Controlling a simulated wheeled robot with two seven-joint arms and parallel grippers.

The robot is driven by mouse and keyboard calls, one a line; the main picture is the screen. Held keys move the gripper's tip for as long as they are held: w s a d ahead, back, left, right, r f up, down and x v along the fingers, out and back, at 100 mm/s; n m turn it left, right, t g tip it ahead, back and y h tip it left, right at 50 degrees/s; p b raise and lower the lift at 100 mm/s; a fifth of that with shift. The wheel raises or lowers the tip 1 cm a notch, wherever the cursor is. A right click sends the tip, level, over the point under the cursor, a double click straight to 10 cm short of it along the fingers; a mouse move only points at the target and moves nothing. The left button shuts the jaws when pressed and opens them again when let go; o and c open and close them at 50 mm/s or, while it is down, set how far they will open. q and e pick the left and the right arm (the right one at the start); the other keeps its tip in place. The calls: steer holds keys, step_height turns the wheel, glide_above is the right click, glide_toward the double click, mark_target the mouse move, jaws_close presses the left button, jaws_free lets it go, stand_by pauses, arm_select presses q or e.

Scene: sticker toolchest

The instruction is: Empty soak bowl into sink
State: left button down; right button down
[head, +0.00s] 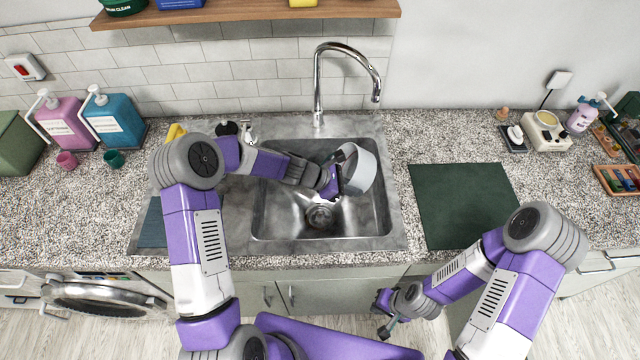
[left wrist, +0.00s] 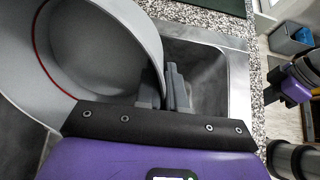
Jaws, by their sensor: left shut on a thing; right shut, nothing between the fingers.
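The soak bowl (head: 359,171) is light grey and hangs tilted on its side over the right part of the steel sink (head: 384,215). In the left wrist view the bowl (left wrist: 95,50) shows its grey inside with a thin red line; I see no contents in it. My left gripper (head: 334,182) is shut on the bowl's rim, and its fingers (left wrist: 165,88) also show in the left wrist view. The sink drain (head: 320,215) lies below the bowl. My right gripper (head: 382,318) is shut and empty, low in front of the counter.
A chrome faucet (head: 318,85) arches behind the sink. A dark green mat (head: 462,205) lies bare on the counter to the right. Pink (head: 62,120) and blue (head: 112,122) pump bottles stand at the left. A wooden shelf (head: 250,12) hangs above.

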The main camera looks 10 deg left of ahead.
arm_select(q)
steer(key=shift+s+a, duration=0.1)
steer(key=shift+a, duration=0.1)
stand_by(0.3)
steer(key=shift+b, duration=0.5)
steer(key=shift+a+r+h, duration=0.1)
steer(key=shift+r+h, duration=0.05)
steer(key=shift+h, duration=0.15)
steer(key=shift+s+a+r+t+h+b, duration=0.2)
steer(key=shift+a+r+h+b, duration=0.35)
steer(key=shift+b, duration=0.8)
steer(key=shift+s+a+r+t+h+b, duration=0.1)
steer(key=shift+r+t+h+b, duration=0.1)
steer(key=shift+h+b, duration=0.85)
steer(key=shift+s+a+r+t+h+b, duration=0.15)
steer(key=shift+a+r+h+b, duration=0.1)
steer(key=shift+a+b, duration=0.4)
steer(key=shift+s+a+r+t+h+b, duration=0.15)
steer(key=shift+a+h+b, duration=0.15)
steer(key=shift+b, duration=0.65)
steer(key=shift+a+r+t+h+b, duration=0.25)
steer(key=shift+a+h+b, duration=0.2)
steer(key=shift+h, duration=0.2)
steer(key=shift+a+r+t+h+b, duration=0.15)
steer(key=shift+a+t+h+b, duration=0.1)
steer(key=shift+a+h+b, duration=0.25)
